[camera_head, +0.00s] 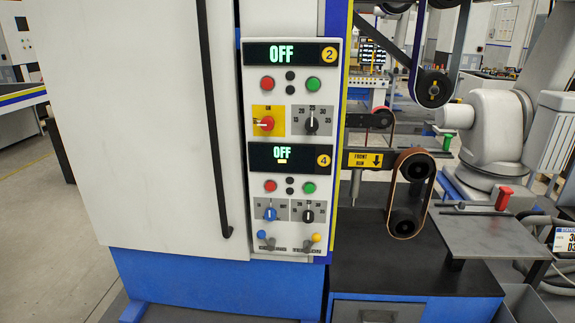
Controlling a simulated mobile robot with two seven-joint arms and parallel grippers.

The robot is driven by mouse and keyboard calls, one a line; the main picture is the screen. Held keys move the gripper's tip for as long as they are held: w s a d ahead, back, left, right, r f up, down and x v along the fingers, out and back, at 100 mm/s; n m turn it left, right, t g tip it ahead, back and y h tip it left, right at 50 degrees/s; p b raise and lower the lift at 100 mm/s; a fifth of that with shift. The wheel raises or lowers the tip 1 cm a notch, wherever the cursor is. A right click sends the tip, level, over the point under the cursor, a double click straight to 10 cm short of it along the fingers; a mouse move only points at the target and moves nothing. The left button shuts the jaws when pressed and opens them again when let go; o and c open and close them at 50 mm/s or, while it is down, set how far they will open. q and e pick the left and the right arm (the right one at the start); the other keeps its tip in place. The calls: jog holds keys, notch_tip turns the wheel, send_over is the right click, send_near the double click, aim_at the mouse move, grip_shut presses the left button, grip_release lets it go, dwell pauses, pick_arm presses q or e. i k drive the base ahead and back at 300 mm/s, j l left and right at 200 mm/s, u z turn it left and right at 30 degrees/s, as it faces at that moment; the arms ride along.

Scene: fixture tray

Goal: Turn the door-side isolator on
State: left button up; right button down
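A white control panel (328,143) stands right of a white cabinet door (140,120) with a long black handle (215,130). On its upper section, a red rotary switch (266,123) sits on a yellow plate, on the door side; its pale mark seems to point left. A display (283,53) above reads OFF, beside a yellow 2. On the lower section, a blue rotary knob (270,214) sits on a grey plate, its handle near upright. Small plate labels are hard to read. Neither gripper is in view.
Red buttons (267,83), green buttons (313,84) and black dials (311,123) crowd near the switches. Blue-tipped (262,234) and yellow-tipped (316,237) levers stick out at the panel's bottom. A belt unit (410,194) and a dark bench (380,260) stand right.

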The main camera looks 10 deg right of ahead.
aim_at(267, 123)
jog(key=i+l, duration=0.15)
jog(key=l, duration=0.2)
jog(key=i+l+u, duration=0.1)
jog(key=l, duration=0.3)
jog(key=i+l, duration=0.15)
jog(key=l, duration=0.2)
